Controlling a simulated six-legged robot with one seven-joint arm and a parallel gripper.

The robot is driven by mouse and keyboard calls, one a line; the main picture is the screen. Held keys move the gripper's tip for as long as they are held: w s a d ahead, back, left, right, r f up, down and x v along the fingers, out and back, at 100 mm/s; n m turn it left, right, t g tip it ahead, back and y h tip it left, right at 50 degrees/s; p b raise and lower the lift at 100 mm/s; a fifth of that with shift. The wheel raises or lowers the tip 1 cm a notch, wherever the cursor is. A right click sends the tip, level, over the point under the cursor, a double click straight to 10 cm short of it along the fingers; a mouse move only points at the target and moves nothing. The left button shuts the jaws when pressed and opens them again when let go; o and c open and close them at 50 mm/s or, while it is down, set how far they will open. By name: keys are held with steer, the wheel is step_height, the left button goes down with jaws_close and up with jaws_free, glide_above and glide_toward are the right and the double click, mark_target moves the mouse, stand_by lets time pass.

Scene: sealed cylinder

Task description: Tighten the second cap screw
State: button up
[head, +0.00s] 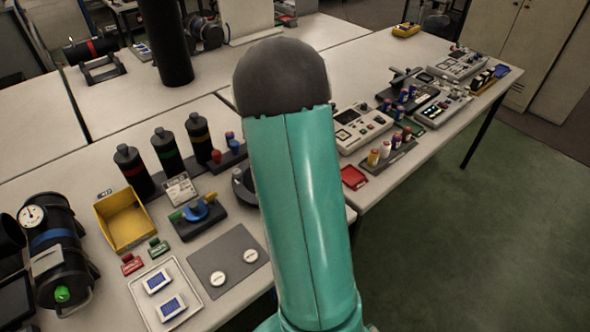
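A black cylinder with a blue band (52,240) lies at the left edge of the table in the head view. It has a round white gauge (32,216) and a green knob (62,294) on it. I cannot make out any cap screw. My gripper is not in view; my teal arm with its dark rounded joint fills the middle of the picture and hides the table behind it. A black cylinder with a red band (91,49) rests on a cradle on the far table.
A yellow bin (127,220), a white tray (165,298) with two blue-and-white items, and a grey mat (226,264) with two white discs are on the near table. Several dark bottles (168,155) stand behind. Devices crowd the right table; green floor (500,230) is clear.

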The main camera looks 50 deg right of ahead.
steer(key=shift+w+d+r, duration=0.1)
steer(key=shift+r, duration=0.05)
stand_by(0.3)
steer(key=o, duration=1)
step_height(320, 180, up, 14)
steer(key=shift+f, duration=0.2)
